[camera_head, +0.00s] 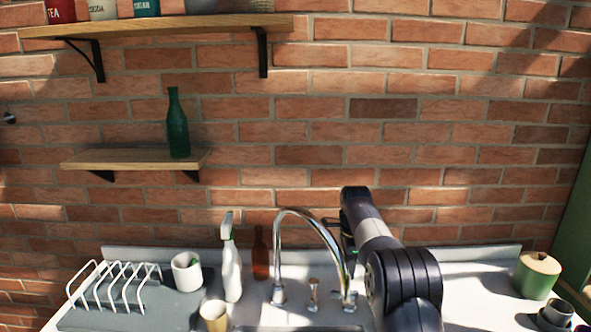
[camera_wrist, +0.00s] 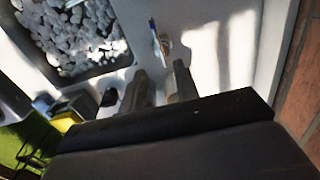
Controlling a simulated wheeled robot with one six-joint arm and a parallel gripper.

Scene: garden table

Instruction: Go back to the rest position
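My gripper (camera_wrist: 161,74) shows in the wrist view with its two dark fingers apart. The wrist view looks down on the pale counter, with a small blue and white upright thing (camera_wrist: 158,42) beyond the fingertips.
The curved tap (camera_head: 310,214) stands just left of my arm. A white spray bottle (camera_head: 231,272), white cup (camera_head: 187,272), tan cup (camera_head: 214,316) and dish rack (camera_head: 113,285) are further left. A lidded pot (camera_head: 536,277) is right. A wall shelf holds a green bottle (camera_head: 177,125).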

